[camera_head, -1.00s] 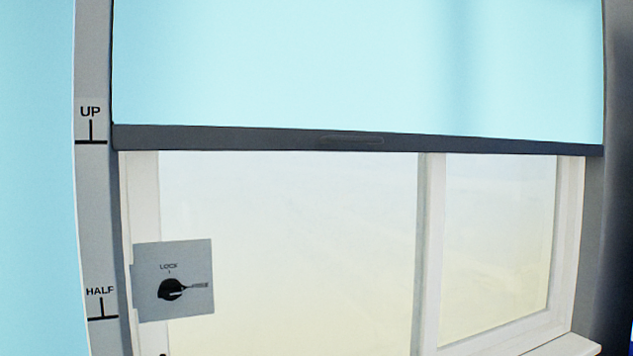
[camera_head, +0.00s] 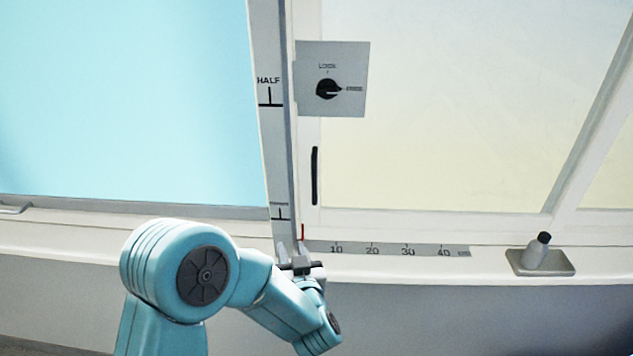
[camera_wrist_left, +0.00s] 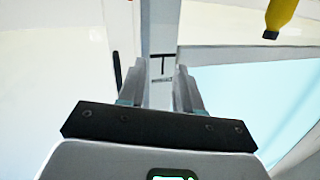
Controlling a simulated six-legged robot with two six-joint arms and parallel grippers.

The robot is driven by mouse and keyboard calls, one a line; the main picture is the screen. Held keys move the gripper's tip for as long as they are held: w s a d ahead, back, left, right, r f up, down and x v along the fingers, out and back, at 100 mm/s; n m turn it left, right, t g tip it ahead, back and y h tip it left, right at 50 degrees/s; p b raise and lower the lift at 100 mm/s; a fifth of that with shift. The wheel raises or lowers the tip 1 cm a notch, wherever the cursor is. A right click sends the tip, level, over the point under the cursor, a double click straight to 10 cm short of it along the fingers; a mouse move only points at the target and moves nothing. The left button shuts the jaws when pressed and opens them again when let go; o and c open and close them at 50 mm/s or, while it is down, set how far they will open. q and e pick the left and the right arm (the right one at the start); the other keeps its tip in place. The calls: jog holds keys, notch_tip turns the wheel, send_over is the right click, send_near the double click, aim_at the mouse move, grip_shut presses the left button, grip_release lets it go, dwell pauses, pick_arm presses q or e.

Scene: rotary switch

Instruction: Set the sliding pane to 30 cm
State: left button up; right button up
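The sliding pane (camera_head: 430,130) is a pale window with a white frame and a black upright handle (camera_head: 314,175) near its left edge. A red pointer (camera_head: 302,232) stands at the left end of the grey scale (camera_head: 390,249), left of the 10 mark. The rotary switch (camera_head: 328,89) has a black knob pointing right; LOCK is printed above it. My left gripper (camera_head: 291,250) is below the handle, at the sill by the post. The left wrist view shows its two fingers (camera_wrist_left: 158,88) apart with nothing clearly between them. My right gripper is not in view.
A grey post (camera_head: 276,150) with a HALF mark stands left of the switch. A small grey lever with a dark cap (camera_head: 540,250) sits on a plate at the sill's right. The left wrist view shows a yellow, dark-tipped object (camera_wrist_left: 281,14) at upper right.

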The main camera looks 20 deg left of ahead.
pick_arm(q)
jog(key=t, duration=0.2)
send_near(315, 183)
jog(key=shift+h, duration=0.5)
jog(key=p+x, duration=0.2)
jog(key=x, duration=0.2)
jog(key=p+x, duration=0.2)
jog(key=x, duration=0.3)
jog(key=shift+s+a+r+p, duration=0.1)
jog(key=shift+a+r+p, duration=0.15)
jog(key=shift+p, duration=0.15)
jog(key=shift+w+a, duration=0.35)
jog(key=shift+w, duration=0.2)
jog(key=shift+w+f, duration=0.15)
jog(key=shift+w, duration=0.05)
jog(key=shift+s, duration=0.1)
grip_shut()
